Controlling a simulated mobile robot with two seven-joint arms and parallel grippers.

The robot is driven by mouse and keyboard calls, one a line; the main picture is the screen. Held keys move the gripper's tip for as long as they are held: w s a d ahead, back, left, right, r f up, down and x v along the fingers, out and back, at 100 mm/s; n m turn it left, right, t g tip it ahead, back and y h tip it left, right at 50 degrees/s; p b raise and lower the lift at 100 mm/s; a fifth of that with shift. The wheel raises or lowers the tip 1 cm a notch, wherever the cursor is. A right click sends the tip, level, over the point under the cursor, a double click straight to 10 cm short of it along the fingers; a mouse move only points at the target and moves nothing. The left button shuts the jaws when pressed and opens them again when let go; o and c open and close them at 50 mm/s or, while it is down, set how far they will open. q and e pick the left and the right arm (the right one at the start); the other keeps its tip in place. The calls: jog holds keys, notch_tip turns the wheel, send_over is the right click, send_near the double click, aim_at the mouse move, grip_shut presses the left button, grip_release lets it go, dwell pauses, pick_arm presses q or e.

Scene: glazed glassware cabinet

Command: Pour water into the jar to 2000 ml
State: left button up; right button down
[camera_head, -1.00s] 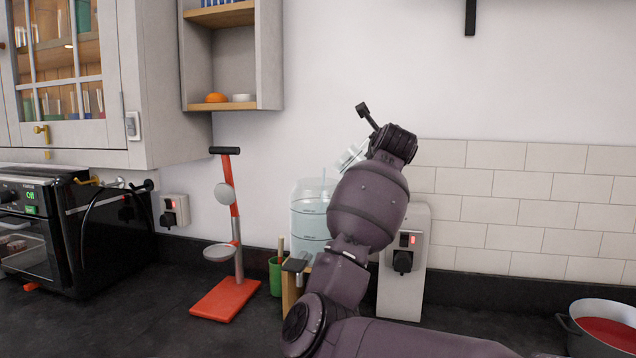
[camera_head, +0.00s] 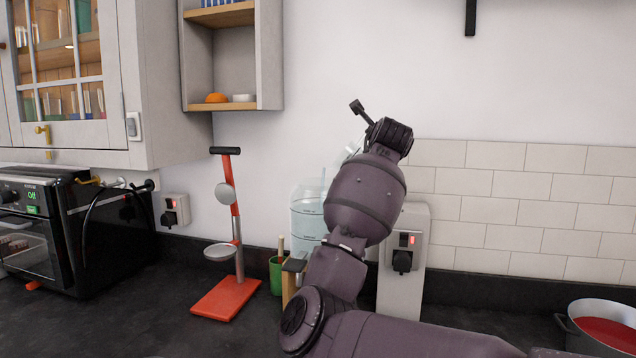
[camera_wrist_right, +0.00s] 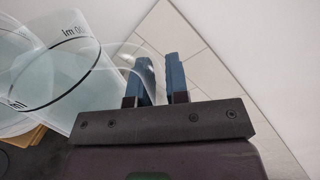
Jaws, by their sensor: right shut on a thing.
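The jar (camera_head: 304,217) is a tall clear vessel with dark level lines and pale blue water in it, partly hidden behind my right arm in the head view. My right gripper (camera_wrist_right: 160,80) is shut on the clear handle of a see-through measuring jug (camera_wrist_right: 85,95), which has a dark level line and appears tilted. In the head view only a sliver of the jug (camera_head: 351,151) shows, above the jar's right side. Clear walls overlap in the wrist view, and I cannot read the jar's exact level. My left gripper is not in view.
A red stand (camera_head: 228,298) and a green cup (camera_head: 277,275) are left of the jar. A white box with a red light (camera_head: 401,285) stands to the right. A pot of red liquid (camera_head: 603,330) is at far right, a black oven (camera_head: 75,235) at left.

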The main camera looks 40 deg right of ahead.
jog(key=shift+a+r, duration=0.1)
jog(key=shift+r, duration=0.2)
jog(key=shift+w+a+n, duration=0.1)
jog(key=shift+w+n, duration=0.1)
jog(key=shift+n, duration=0.2)
dwell(0.3)
jog(key=shift+w+a+n, duration=0.15)
jog(key=shift+n, duration=0.15)
dwell(0.9)
jog(key=shift+w+a+r, duration=0.15)
dwell(0.7)
